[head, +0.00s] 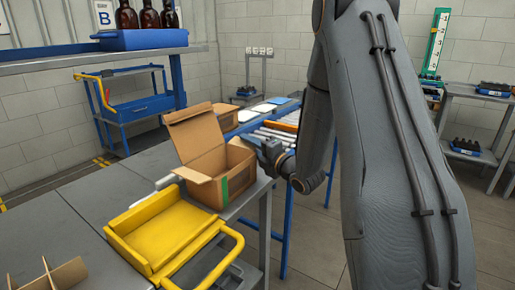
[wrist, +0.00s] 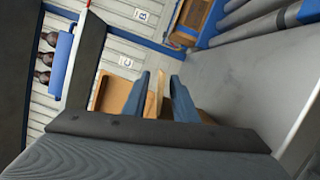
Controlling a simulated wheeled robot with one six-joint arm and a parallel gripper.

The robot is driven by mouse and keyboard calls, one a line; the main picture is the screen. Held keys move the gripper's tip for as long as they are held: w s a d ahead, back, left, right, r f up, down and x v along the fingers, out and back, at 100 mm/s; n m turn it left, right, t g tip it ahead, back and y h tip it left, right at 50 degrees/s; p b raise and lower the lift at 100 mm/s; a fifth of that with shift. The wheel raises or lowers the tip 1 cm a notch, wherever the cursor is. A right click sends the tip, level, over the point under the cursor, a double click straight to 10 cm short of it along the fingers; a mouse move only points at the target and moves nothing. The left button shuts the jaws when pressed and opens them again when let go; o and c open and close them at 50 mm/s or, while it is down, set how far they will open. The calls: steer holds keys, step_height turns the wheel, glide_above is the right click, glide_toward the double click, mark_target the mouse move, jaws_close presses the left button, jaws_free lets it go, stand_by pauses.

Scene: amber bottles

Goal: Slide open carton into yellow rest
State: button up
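The open brown carton (head: 207,190) stands on the grey bench, behind the yellow rest and apart from it. Its flaps are up and a green mark is on its front corner. The yellow rest (head: 165,236) is a shallow tray on the bench in front of the carton. My gripper (head: 266,150) is at the carton's right side. In the wrist view the two blue fingers of my gripper (wrist: 161,94) stand apart, one on each side of a carton wall (wrist: 158,88). A gap seems to show beside the wall. The rest is not visible there.
A yellow handle loop (head: 232,262) juts out at the rest's right, by the bench edge. Cardboard dividers (head: 62,278) lie at the front left. A roller conveyor (head: 275,130) lies behind the carton. A shelf holds a blue tray (head: 145,40) with amber bottles.

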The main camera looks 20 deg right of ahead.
steer(key=shift+x, duration=0.8)
jaws_close()
steer(key=shift+s+a, duration=0.1)
